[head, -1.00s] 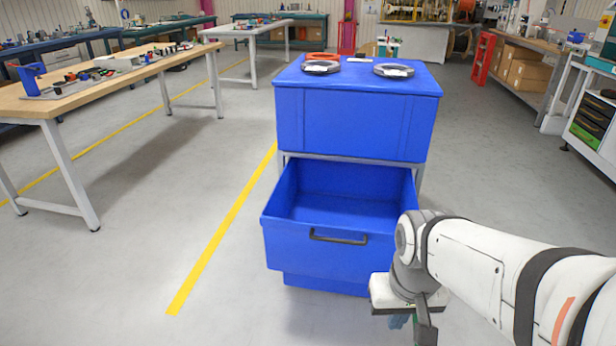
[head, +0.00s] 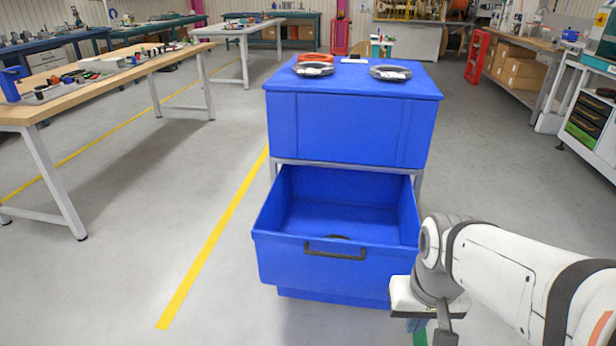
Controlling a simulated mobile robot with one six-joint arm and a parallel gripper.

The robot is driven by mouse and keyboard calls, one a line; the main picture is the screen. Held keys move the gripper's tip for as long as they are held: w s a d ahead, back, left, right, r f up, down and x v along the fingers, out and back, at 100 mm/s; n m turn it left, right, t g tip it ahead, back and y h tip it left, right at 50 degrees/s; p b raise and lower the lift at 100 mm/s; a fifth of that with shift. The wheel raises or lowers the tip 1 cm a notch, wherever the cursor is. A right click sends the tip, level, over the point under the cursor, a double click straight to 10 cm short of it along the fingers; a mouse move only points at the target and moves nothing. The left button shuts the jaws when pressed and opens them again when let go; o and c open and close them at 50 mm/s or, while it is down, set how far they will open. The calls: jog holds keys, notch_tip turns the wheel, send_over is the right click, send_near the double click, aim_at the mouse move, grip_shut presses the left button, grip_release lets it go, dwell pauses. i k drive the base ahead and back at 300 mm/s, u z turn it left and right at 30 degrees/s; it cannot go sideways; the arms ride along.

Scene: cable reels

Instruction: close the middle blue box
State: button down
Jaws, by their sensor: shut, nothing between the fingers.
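The middle blue box (head: 330,264) is a drawer-like box pulled out toward me from under the upper blue box (head: 348,130). Its open top shows a mostly empty inside, with a dark round item just visible behind the front wall. A black handle (head: 335,251) is on its front face. My gripper (head: 430,328) is low at the right of the box's front, pointing down. It is shut with nothing held, and it appears apart from the handle. The fingertips are partly cut off by the bottom edge of the head view.
Cable reels (head: 390,73) lie on top of the upper box. A wooden workbench (head: 100,82) stands at the left, and a grey tool cabinet (head: 592,125) at the right. A yellow line (head: 215,240) runs along the clear floor left of the boxes.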

aim_at(303, 205)
jog(key=u, duration=0.05)
jog(key=i, duration=0.8)
jog(key=u, duration=0.9)
